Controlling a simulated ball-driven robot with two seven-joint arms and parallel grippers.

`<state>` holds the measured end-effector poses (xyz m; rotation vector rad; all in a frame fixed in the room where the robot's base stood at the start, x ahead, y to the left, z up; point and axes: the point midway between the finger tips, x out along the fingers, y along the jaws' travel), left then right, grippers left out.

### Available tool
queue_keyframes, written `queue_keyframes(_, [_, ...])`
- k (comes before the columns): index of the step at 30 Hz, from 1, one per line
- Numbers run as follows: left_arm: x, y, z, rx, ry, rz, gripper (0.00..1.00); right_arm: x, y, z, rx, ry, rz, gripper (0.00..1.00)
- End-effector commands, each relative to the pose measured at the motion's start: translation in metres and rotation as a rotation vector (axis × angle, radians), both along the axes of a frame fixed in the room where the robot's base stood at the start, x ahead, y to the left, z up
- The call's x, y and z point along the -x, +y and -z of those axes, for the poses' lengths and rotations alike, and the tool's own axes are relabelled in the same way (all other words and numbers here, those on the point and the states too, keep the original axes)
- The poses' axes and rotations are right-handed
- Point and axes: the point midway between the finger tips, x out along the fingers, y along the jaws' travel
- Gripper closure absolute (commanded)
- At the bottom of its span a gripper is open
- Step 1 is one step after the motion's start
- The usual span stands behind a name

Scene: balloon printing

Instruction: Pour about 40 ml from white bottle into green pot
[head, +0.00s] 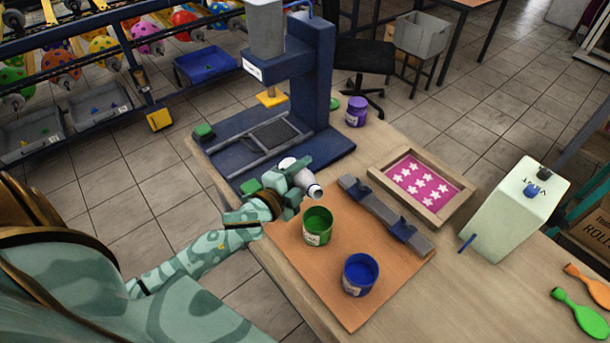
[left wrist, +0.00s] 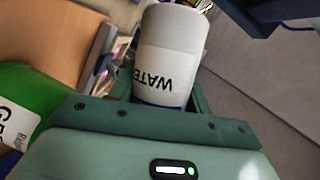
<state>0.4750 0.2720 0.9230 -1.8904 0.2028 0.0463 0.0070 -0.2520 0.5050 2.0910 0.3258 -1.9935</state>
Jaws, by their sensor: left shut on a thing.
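The white bottle (head: 289,165) is held in my left gripper (head: 298,180), tilted with its capped or mouth end toward the lower right, just above and left of the green pot. In the left wrist view the bottle (left wrist: 172,50) shows the word "WATER" between the jaws. The green pot (head: 317,226) stands upright on the brown mat, and part of it (left wrist: 28,95) shows at the left of the left wrist view. Whether liquid is leaving the bottle cannot be seen. My right gripper is not in view.
A blue pot (head: 359,274) stands on the brown mat (head: 345,310) in front of the green pot. A grey bar fixture (head: 385,215) lies right of it, then a framed pink star screen (head: 415,185). The blue press (head: 315,80) stands behind.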

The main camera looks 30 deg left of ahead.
Motion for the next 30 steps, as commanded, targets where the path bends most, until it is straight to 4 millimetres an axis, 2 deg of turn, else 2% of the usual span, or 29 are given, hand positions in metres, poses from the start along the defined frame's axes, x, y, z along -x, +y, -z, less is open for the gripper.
queue_keyframes(30, [-0.001,0.000,0.003,-0.066,-0.036,-0.001,0.80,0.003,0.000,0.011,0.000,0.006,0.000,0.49])
